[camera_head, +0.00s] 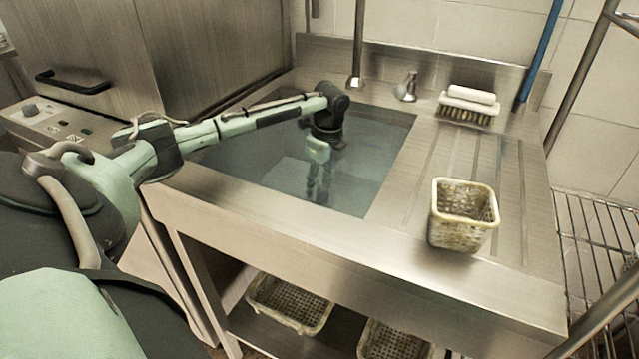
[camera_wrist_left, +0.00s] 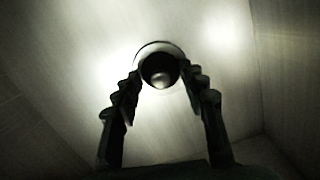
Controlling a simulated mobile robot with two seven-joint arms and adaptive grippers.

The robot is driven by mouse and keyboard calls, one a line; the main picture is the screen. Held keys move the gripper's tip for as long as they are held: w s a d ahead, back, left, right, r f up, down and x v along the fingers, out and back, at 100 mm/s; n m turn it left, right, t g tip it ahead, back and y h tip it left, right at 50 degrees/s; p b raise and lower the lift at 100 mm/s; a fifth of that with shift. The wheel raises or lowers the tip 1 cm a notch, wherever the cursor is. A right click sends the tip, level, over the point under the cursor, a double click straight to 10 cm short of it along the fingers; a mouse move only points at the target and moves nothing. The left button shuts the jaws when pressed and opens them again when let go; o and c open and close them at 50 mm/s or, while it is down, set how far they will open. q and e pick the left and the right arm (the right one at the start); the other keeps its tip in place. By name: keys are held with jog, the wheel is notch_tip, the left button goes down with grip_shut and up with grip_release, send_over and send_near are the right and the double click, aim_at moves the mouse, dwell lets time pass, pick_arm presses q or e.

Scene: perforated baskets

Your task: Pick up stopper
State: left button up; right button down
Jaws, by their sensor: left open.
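A dark round stopper (camera_wrist_left: 159,70) with a paler knob shows in the left wrist view, inside a light metal ring on the sink floor. My left gripper (camera_wrist_left: 161,86) is open, with one finger on each side of the stopper in that view and nothing gripped. I cannot tell whether the fingertips touch it. In the head view my left gripper (camera_head: 318,198) points down into the water-filled sink (camera_head: 370,150), blurred by the water. The stopper cannot be made out there. My right gripper is not in view.
A perforated basket (camera_head: 464,238) stands on the drainboard right of the sink. A brush (camera_head: 467,112) lies at the back. More baskets (camera_head: 290,303) sit on the shelf below. Sink walls surround the gripper.

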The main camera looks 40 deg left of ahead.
pick_arm(q)
jog(key=shift+c, duration=0.4)
grip_shut()
